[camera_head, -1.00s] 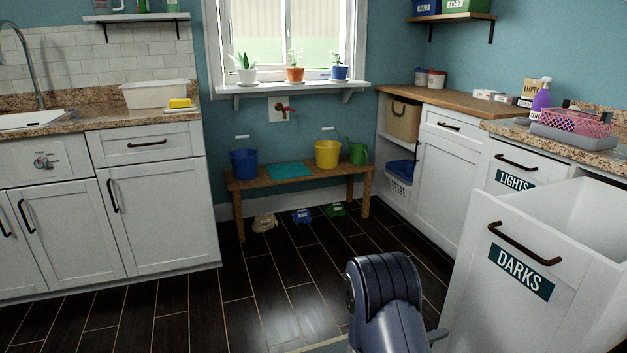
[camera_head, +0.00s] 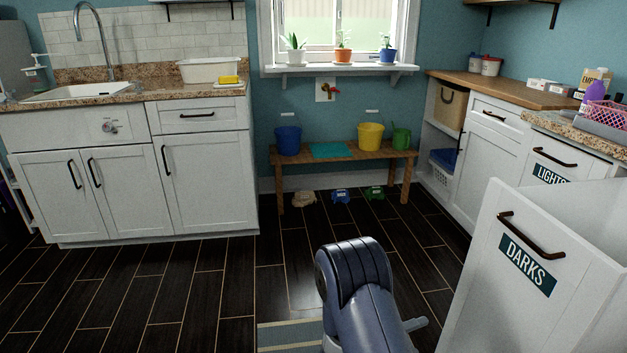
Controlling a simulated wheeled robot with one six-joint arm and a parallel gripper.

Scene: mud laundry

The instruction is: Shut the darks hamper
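The darks hamper (camera_head: 497,290) is a white pull-out bin at the right, with a dark "DARKS" label (camera_head: 527,264) and a dark bar handle (camera_head: 530,236) on its front. It stands pulled out from the counter, and its open top shows. My arm rises at the bottom middle, to the left of the hamper and apart from it in the picture. My gripper is not visible in this view.
The lights hamper (camera_head: 569,160) sits flush under the right counter, behind the darks hamper. A wooden bench (camera_head: 340,157) with buckets stands at the back wall. White sink cabinets (camera_head: 125,170) line the left. The dark floor (camera_head: 170,290) between is clear, with a striped mat (camera_head: 288,337) at the bottom.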

